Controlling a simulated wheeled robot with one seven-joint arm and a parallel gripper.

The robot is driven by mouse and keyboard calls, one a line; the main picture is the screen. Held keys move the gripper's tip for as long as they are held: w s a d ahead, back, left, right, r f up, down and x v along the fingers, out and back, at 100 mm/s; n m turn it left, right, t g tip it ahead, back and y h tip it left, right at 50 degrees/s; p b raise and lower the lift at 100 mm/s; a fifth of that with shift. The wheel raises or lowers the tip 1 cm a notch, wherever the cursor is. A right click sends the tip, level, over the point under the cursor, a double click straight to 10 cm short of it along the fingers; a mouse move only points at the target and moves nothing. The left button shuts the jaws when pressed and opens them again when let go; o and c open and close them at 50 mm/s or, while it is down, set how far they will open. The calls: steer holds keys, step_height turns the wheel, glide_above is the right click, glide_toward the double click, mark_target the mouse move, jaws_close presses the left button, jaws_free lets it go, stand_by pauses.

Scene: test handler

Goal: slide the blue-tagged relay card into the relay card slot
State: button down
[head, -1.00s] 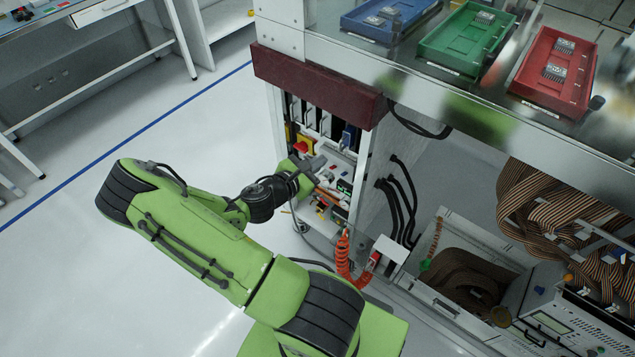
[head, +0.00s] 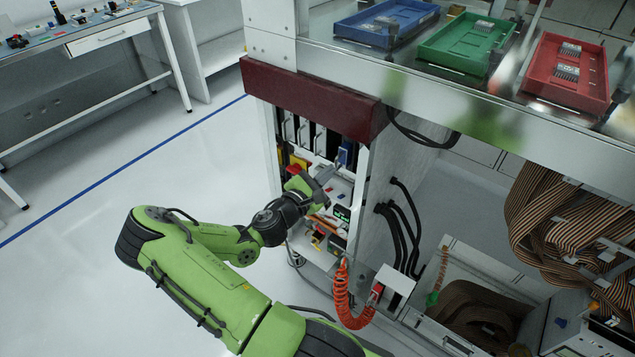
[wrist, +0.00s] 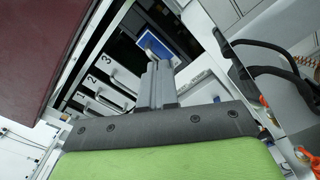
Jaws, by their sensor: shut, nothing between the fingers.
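The blue-tagged relay card (head: 346,153) is at the right end of the card rack in the cabinet; its blue face also shows in the wrist view (wrist: 157,43). I cannot tell how deep it sits in its slot. To its left, a dark gap and cards marked 1, 2 and 3 (wrist: 124,78) with pale handles show in the wrist view. My gripper (head: 328,174) is shut and empty, just in front of and below the blue card. In the wrist view its fingers (wrist: 156,68) point at the card's lower edge; I cannot tell whether they touch.
A dark red beam (head: 310,100) overhangs the rack. Below the rack is a panel with a small lit display (head: 342,213) and a coiled orange cable (head: 350,300). Black cables (head: 400,215) hang to the right. Blue, green and red trays stand on the bench above.

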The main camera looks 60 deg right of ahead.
steer(key=shift+d, duration=0.25)
steer(key=shift+s+d, duration=0.15)
steer(key=shift+d, duration=0.75)
steer(key=shift+a, duration=0.1)
steer(key=w+a+p, duration=0.2)
steer(key=w+a, duration=0.1)
steer(key=a, duration=1.5)
steer(key=shift+p, duration=0.35)
steer(key=shift+a, duration=0.1)
